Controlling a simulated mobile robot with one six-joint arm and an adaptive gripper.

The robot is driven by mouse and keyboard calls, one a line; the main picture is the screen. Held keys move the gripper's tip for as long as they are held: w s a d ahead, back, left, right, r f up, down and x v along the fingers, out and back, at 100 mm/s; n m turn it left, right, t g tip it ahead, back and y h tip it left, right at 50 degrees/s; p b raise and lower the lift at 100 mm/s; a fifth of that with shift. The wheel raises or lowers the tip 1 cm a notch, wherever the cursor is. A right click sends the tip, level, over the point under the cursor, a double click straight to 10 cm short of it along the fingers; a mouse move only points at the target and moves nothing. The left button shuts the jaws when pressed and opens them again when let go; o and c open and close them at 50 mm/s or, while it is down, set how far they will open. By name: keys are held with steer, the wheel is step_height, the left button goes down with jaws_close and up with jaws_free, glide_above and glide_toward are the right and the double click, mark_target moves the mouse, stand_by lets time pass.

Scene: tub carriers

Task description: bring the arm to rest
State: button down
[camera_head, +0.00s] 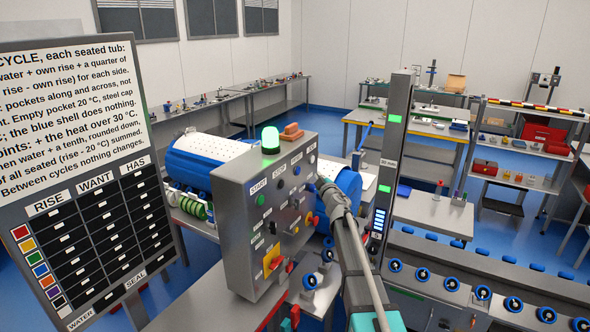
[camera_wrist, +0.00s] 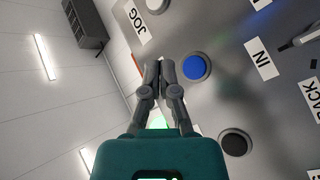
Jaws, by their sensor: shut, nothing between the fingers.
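My gripper (camera_wrist: 158,66) is shut and empty in the wrist view, its two fingertips together. It is in front of a grey control panel (camera_wrist: 215,105), close to a blue round button (camera_wrist: 197,68); I cannot tell whether it touches. In the head view my arm reaches up from the bottom to the right side of the grey control box (camera_head: 236,220). My gripper (camera_head: 322,186) is small there, and its fingertips are hard to make out.
A green lamp (camera_head: 270,139) glows on the box. A blue drum (camera_head: 205,160) lies behind it. A dark sign board (camera_head: 85,180) stands at left. A grey post (camera_head: 394,150) and a roller conveyor (camera_head: 480,290) are at right. Blue floor shows beyond.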

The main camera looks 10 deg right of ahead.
steer(key=s+d+f+m+g+h+b, duration=0.3)
steer(key=s+f+m+g+h+b, duration=0.15)
steer(key=s+f, duration=0.45)
steer(key=s+d+f+m+g+h+b, duration=0.35)
steer(key=s+f+m, duration=0.25)
steer(key=s+f, duration=0.4)
steer(key=s+a+f+g+y+b, duration=0.1)
steer(key=s+a+f+g, duration=0.2)
steer(key=s, duration=0.5)
steer(key=s+a+f+g+y+b, duration=0.2)
steer(key=s+a+f+g, duration=0.1)
steer(key=s, duration=0.5)
steer(key=s+a+f+g+y+b, duration=0.1)
steer(key=s+a+f+g+y, duration=0.1)
steer(key=s+f, duration=0.5)
steer(key=s+a+m+g, duration=0.1)
steer(key=g, duration=0.1)
steer(key=shift+s+g, duration=0.15)
steer(key=shift+g, duration=0.15)
steer(key=c, duration=1.3)
jaws_free()
steer(key=shift+a+f, duration=0.1)
steer(key=shift+c, duration=0.2)
